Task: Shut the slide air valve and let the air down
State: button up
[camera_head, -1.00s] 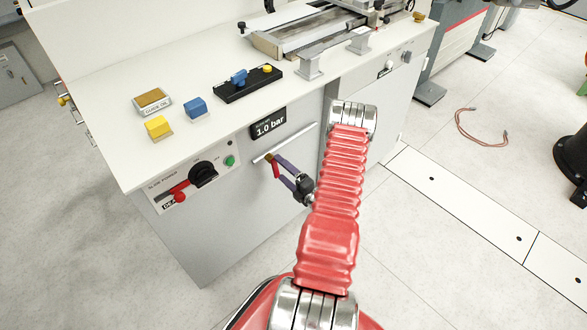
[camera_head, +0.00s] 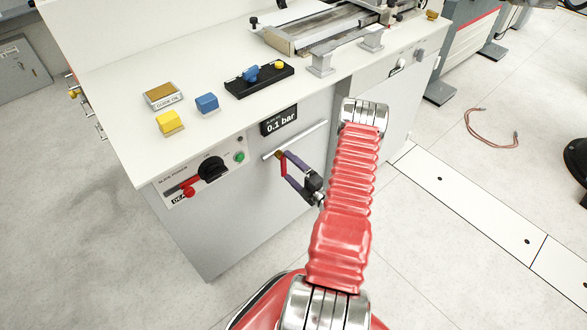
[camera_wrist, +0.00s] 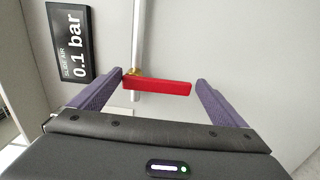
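The slide air valve has a red lever (camera_head: 283,166) on a brass body (camera_head: 278,154), on a pale pipe (camera_head: 308,136) along the cabinet front. In the wrist view the red lever (camera_wrist: 160,85) lies crosswise to the pipe (camera_wrist: 138,40). The slide air display (camera_head: 279,120) reads 0.1 bar, also in the wrist view (camera_wrist: 75,45). My gripper (camera_head: 287,164) is open at the valve, its purple fingers (camera_wrist: 160,77) on either side of the lever. The left finger is close to the brass body; I cannot tell if it touches. A gap shows at the right finger.
Left of the valve is a panel with a black rotary switch (camera_head: 212,168), a red handle (camera_head: 187,191) and a green button (camera_head: 239,157). Blue (camera_head: 207,103) and yellow (camera_head: 170,122) blocks stand on the worktop (camera_head: 130,95). A cable (camera_head: 490,130) lies on the floor at right.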

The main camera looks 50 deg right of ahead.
jog(key=shift+o, duration=0.5)
jog(key=shift+r, duration=0.1)
jog(key=s+a, duration=0.2)
jog(key=s, duration=1.1)
jog(key=shift+s, duration=0.3)
